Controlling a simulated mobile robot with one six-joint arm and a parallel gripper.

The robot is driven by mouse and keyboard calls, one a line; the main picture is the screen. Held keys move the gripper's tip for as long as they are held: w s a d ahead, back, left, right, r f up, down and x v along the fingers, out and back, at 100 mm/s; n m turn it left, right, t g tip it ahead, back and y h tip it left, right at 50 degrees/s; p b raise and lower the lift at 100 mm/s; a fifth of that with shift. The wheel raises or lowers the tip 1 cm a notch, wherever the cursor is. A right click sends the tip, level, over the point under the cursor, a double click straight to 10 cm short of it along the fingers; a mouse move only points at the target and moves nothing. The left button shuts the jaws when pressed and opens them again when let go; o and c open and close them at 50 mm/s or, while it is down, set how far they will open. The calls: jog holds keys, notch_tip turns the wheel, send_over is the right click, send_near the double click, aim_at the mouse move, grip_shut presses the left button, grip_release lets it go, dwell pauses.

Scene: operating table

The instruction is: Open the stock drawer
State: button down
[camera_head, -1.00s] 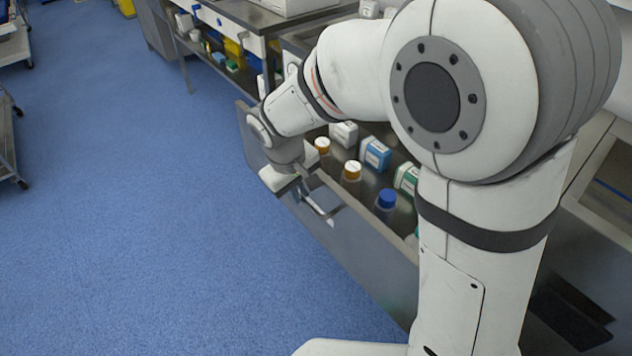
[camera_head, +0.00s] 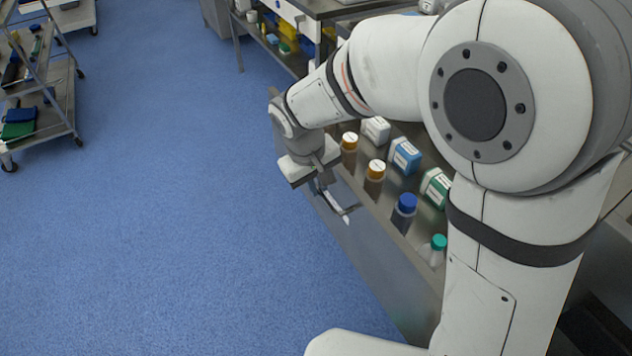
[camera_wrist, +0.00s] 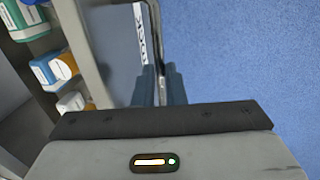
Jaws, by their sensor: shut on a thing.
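The stock drawer (camera_head: 372,262) stands pulled out, with its grey front facing the blue floor. Bottles and boxes show inside it. Its bar handle (camera_head: 345,212) sits on the front, and in the wrist view the handle (camera_wrist: 157,30) runs up from between the fingers. My gripper (camera_head: 322,188) is at the handle, shut on it; in the wrist view its dark fingers (camera_wrist: 159,84) stand on both sides of the bar.
Inside the drawer are orange-capped bottles (camera_head: 375,178), a blue-capped bottle (camera_head: 404,213), a teal-capped bottle (camera_head: 437,249) and a blue-and-white box (camera_head: 405,156). A wheeled cart (camera_head: 60,110) stands at far left. Open blue floor (camera_head: 190,230) lies before the drawer.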

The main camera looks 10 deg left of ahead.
jog(key=c, duration=1.5)
grip_release()
jog(key=r, duration=0.5)
jog(key=s+a+r+p, duration=0.1)
jog(key=r, duration=0.1)
jog(key=shift+a+r, duration=0.1)
jog(key=shift+r, duration=0.3)
